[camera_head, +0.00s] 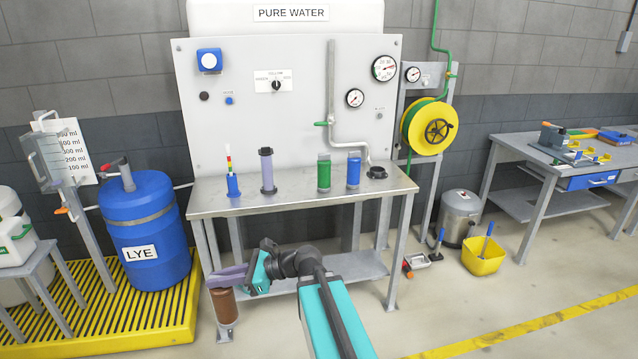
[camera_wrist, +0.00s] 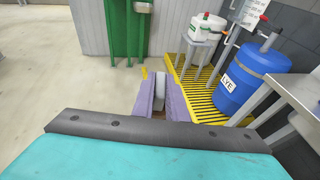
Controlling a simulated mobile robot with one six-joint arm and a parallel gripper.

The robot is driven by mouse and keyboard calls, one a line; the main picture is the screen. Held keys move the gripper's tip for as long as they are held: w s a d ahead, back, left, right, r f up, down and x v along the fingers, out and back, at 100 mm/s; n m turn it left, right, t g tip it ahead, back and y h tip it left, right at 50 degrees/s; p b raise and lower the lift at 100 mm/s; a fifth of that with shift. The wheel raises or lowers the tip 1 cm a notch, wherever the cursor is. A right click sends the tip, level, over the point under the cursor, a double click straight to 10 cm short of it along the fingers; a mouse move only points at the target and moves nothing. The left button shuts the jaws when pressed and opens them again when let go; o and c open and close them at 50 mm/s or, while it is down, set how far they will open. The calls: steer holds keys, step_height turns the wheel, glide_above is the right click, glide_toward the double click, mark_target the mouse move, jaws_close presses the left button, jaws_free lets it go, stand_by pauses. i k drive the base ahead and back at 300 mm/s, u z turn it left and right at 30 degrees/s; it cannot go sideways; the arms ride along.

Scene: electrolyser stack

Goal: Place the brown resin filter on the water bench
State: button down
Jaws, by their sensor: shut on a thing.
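The brown resin filter (camera_head: 224,306) hangs upright below my gripper (camera_head: 228,276), which is shut on its upper end. In the head view it is in front of the bench's left front leg, away from the tabletop. The wrist view shows the purple fingers of my gripper (camera_wrist: 152,98) closed around a grey part, with a little brown below. The water bench (camera_head: 300,194) is a steel-topped table under the pure water panel. On it stand a grey-purple cylinder (camera_head: 267,172), a green cylinder (camera_head: 324,175), a blue cylinder (camera_head: 354,171) and a black ring (camera_head: 377,173).
A small blue holder (camera_head: 233,186) with coloured tips stands at the bench's left. A blue lye drum (camera_head: 148,225) stands left on a yellow grating (camera_head: 180,325). A yellow bucket (camera_head: 484,258) is on the floor to the right. The front middle of the benchtop is clear.

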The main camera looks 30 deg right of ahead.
mark_target(334, 183)
steer(key=u, duration=0.25)
steer(key=i, duration=1.25)
steer(key=z, duration=0.3)
